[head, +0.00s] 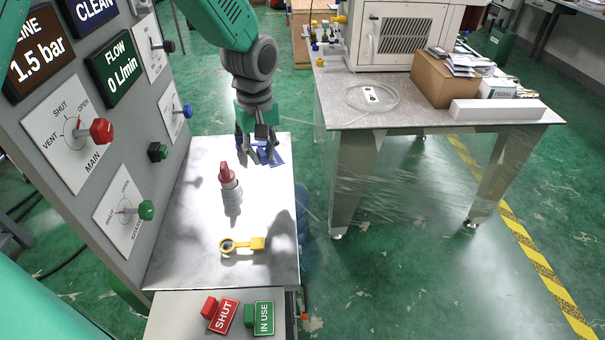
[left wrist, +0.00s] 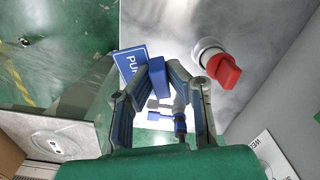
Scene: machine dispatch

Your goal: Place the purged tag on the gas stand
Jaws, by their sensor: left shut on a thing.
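The purged tag (left wrist: 130,65) is a blue plate with white letters, of which "PU" shows in the left wrist view. It also shows in the head view as a blue patch (head: 277,156). My left gripper (left wrist: 158,78) is shut on the tag's blue block, at the far end of the gas stand's metal shelf (head: 270,205). In the head view the left gripper (head: 259,150) partly hides the tag. I cannot tell whether the tag touches the shelf. My right gripper is not in view.
A red-topped grey fitting (head: 229,185) stands on the shelf, with a yellow ring-ended piece (head: 242,244) nearer. The valve panel (head: 110,130) rises at left. A side table (head: 420,112) stands right.

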